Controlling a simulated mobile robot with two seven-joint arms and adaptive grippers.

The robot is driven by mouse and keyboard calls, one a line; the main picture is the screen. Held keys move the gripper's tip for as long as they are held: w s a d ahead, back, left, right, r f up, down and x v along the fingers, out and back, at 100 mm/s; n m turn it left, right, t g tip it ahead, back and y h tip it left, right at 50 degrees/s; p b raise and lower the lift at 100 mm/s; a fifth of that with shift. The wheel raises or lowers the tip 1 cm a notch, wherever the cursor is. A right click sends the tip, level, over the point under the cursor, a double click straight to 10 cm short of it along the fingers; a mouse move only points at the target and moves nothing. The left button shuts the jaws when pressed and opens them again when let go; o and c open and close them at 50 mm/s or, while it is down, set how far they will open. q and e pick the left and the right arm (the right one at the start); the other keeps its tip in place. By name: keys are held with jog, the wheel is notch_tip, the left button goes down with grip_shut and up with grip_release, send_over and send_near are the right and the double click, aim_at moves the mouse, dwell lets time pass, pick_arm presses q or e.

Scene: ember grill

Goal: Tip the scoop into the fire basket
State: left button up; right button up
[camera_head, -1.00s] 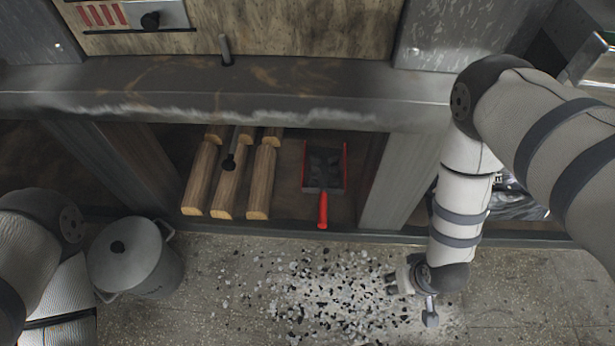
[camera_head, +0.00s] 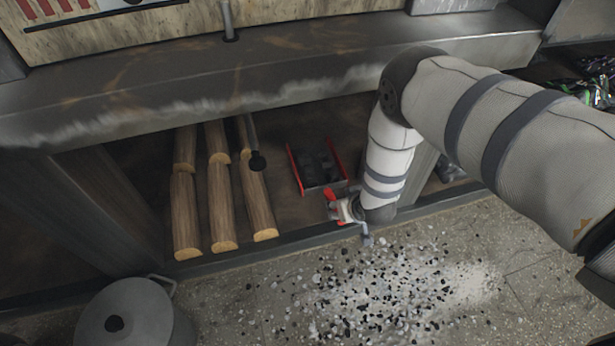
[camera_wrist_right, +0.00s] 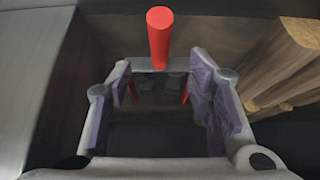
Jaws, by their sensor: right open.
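The scoop (camera_head: 318,168), with red sides and dark lumps in its pan, lies on the shelf under the counter. Its red handle (camera_head: 330,195) points toward the shelf's front edge. My right gripper (camera_head: 341,207) is open at the handle end. In the right wrist view, the handle (camera_wrist_right: 160,38) shows just beyond and between the spread fingertips (camera_wrist_right: 163,72), with the pan partly visible between the fingers. I cannot tell whether the fingers touch it. I cannot make out a fire basket. My left gripper is out of view.
The counter (camera_head: 150,95) overhangs the shelf. A lidded grey pot (camera_head: 130,318) stands at lower left. Black and white chips (camera_head: 390,295) cover the floor in front.

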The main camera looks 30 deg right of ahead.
jog(key=shift+w, duration=0.1)
jog(key=shift+d, duration=0.1)
jog(key=shift+f, duration=0.1)
jog(key=shift+w+f+b, duration=0.25)
jog(key=shift+f+b, duration=0.3)
jog(key=b+x, duration=0.5)
jog(key=x, duration=0.2)
jog(key=shift+b, duration=0.3)
jog(key=shift+w+f, duration=0.25)
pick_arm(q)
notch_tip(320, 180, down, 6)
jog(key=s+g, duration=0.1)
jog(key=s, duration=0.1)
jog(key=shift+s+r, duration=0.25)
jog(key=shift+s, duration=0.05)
pick_arm(e)
jog(key=shift+r, duration=0.1)
